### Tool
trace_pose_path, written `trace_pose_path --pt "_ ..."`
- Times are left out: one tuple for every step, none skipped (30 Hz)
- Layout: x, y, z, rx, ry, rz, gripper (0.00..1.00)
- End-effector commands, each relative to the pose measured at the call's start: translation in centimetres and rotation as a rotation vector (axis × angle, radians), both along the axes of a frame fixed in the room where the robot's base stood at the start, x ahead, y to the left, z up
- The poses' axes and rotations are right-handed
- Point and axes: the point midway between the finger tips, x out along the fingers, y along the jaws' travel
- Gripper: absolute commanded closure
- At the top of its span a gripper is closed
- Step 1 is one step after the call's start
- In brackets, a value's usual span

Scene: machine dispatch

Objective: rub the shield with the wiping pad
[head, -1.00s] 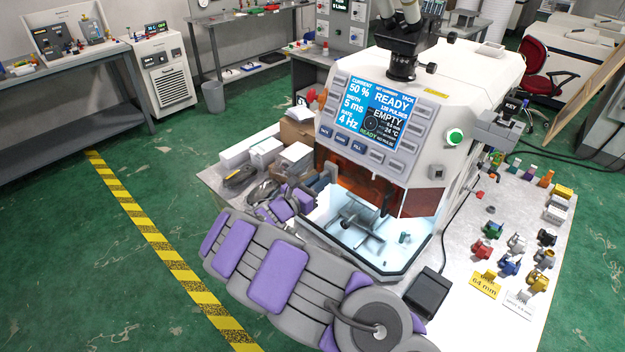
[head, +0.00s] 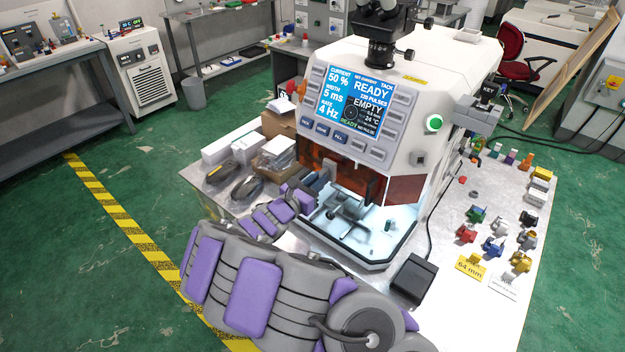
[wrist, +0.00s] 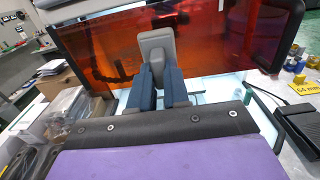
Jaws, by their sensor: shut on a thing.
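The shield is the orange-red see-through panel on the front of the white machine, shown in the head view (head: 355,181) and across the top of the wrist view (wrist: 225,45). My gripper (wrist: 158,88) has dark blue fingers shut on a grey paddle-shaped thing, seemingly the wiping pad (wrist: 157,47). The pad stands up in front of the shield; I cannot tell whether it touches. In the head view my gripper (head: 316,184) is at the shield's left part, and the pad is not clear there.
The lit chamber (head: 365,215) with a metal fixture lies below the shield. A black pedal-like box (head: 412,277) and several coloured parts are on the bench to the right. Boxes and dark tools (head: 247,187) crowd the bench to the left.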

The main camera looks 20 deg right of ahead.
Motion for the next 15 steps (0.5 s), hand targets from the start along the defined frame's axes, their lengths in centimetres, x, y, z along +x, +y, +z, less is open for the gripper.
trace_pose_path --pt "-0.3 -0.2 0.1 -0.002 0.0 0.0 1.0" --pt "-0.5 -0.4 0.1 -0.002 0.0 0.0 1.0" --pt "-0.8 -0.6 0.1 -0.002 0.0 0.0 1.0" --pt "-1.0 -0.8 0.0 -0.002 0.001 0.0 1.0" --pt "-1.2 -0.9 0.0 -0.003 0.001 0.0 1.0" --pt "-1.4 -1.2 0.0 -0.005 0.001 -0.001 1.0" --pt "-1.6 -1.3 0.0 -0.005 0.001 -0.001 1.0" --pt "-1.7 -1.4 0.0 -0.005 0.001 -0.001 1.0" --pt "-1.9 -1.5 0.0 -0.004 0.001 -0.001 1.0" --pt "-1.9 -1.6 0.0 -0.003 0.0 -0.001 1.0" --pt "-2.0 -1.6 0.0 -0.002 0.001 -0.001 1.0" --pt "-2.0 -1.7 0.0 -0.001 0.0 0.0 1.0" --pt "-2.1 -1.7 0.0 -0.001 0.001 0.0 1.0" --pt "-2.1 -1.8 -0.1 -0.001 0.002 0.0 1.0" --pt "-2.2 -1.8 -0.1 -0.001 0.002 0.0 1.0"
